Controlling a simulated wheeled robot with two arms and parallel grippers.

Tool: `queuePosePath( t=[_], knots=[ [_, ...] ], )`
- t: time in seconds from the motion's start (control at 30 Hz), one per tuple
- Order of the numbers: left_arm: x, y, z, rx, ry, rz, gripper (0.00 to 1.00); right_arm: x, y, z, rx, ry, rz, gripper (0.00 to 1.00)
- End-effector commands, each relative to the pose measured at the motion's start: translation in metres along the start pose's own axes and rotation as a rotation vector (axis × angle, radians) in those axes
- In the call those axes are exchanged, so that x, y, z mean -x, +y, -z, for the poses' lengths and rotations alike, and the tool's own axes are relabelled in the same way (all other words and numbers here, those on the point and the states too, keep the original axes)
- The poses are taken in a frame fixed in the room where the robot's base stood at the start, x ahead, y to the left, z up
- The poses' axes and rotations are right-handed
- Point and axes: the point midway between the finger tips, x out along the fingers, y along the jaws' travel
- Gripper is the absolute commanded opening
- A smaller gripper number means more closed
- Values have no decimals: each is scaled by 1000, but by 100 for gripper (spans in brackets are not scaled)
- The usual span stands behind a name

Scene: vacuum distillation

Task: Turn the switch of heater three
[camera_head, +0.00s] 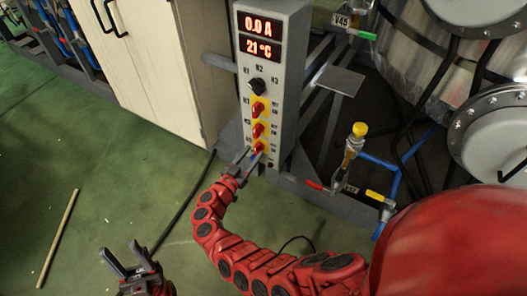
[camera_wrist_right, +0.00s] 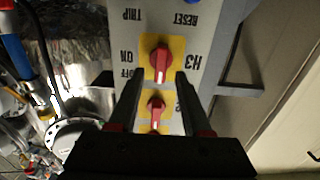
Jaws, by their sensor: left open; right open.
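The heater three switch (camera_wrist_right: 160,64) is a red rotary knob on a yellow plate. It is beside the label H3 in the right wrist view, which shows the panel upside down. In the head view it is the lowest red knob (camera_head: 258,147) on the grey control box (camera_head: 283,85). My right gripper (camera_head: 248,157) is open just in front of it. In the wrist view the right fingertips (camera_wrist_right: 159,75) are on either side of the knob; whether they touch it cannot be told. My left gripper (camera_head: 120,250) is open and empty, low over the green floor.
Another red knob (camera_wrist_right: 155,107) on a yellow plate shows between the right fingers. A black selector (camera_head: 257,87) is above the red knobs, under displays reading 0.0 A and 21 °C. A cream cabinet (camera_head: 150,65) is to the left. Pipes and a yellow-capped valve (camera_head: 359,130) are to the right.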

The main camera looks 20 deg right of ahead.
Motion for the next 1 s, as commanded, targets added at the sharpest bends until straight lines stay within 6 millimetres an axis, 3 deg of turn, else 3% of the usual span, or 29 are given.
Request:
queuePosePath(
  t=[0.1, 0.47, 0.5, 0.77, 1.0],
  knots=[
    [8, 0, -1, 0, 0, 0, 49, -7, -4, -1, -2, 2, 0, 49],
    [9, 0, -2, 0, 0, 0, 49, -10, -6, 1, 0, 1, 0, 49],
    [9, 0, -2, 0, 0, 0, 49, -10, -6, 1, 0, 1, -1, 47],
    [9, 0, -2, 0, 0, 0, 49, -10, -5, 1, 0, 1, 0, 0],
    [9, 0, -2, 0, 0, 0, 49, -10, -5, 1, 0, 1, 0, 0]
  ],
)
